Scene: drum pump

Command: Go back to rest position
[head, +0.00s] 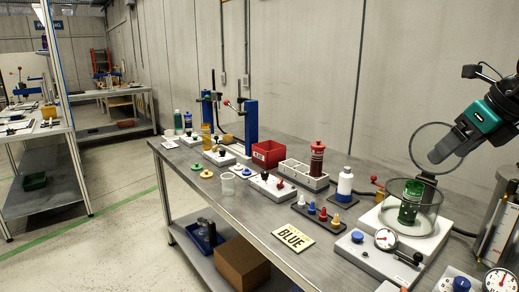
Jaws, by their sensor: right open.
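My right gripper (437,152) comes in from the upper right and is open and empty. It hangs above and behind a clear round chamber (436,199). A clear round lid (421,130) stands raised behind the gripper, which partly covers it. I cannot tell whether gripper and lid touch. A green container (411,203) stands upright inside the chamber. The chamber sits on a white base (429,241). My left gripper is out of view.
The air above the bench's middle is clear.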

